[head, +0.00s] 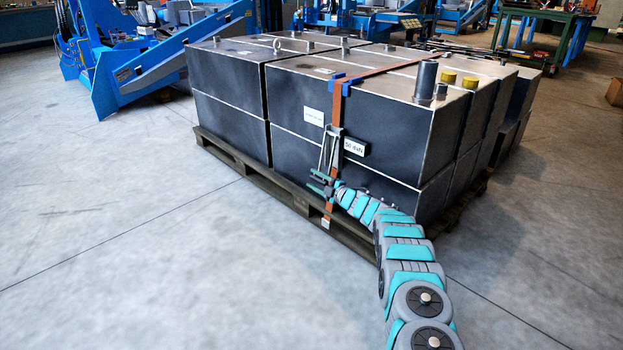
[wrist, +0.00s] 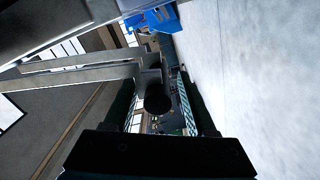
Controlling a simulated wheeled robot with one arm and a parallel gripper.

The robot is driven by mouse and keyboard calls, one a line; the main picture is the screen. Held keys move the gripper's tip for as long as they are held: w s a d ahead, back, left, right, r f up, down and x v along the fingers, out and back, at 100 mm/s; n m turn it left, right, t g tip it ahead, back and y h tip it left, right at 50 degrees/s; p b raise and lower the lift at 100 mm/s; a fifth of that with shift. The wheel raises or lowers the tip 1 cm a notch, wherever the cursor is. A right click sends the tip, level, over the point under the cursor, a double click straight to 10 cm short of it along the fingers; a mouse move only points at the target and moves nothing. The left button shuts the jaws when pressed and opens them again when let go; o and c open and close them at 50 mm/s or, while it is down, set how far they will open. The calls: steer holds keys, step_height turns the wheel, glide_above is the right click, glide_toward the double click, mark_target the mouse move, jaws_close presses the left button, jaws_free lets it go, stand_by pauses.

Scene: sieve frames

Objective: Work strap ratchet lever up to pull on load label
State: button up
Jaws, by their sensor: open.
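An orange strap (head: 372,74) runs over the dark metal boxes and down the front face. The ratchet (head: 331,150) hangs on it, its metal frame and lever against the box front. In the wrist view, the lever (wrist: 85,74) shows as pale metal arms coming from the left, ending in a dark round grip (wrist: 157,101). My gripper (head: 321,184) is at the ratchet's lower end. In the wrist view, the open fingers (wrist: 160,88) stand either side of the grip; contact cannot be told. A white label (head: 314,116) and a black-edged label (head: 355,147) are on the box front.
The boxes stand on a wooden pallet (head: 262,180). Blue machinery (head: 150,60) is behind left, a green table (head: 548,18) behind right. The floor in front and left is clear.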

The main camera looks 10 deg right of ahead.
steer(key=shift+v, duration=2.65)
steer(key=shift+a, duration=0.1)
steer(key=shift+c, duration=0.3)
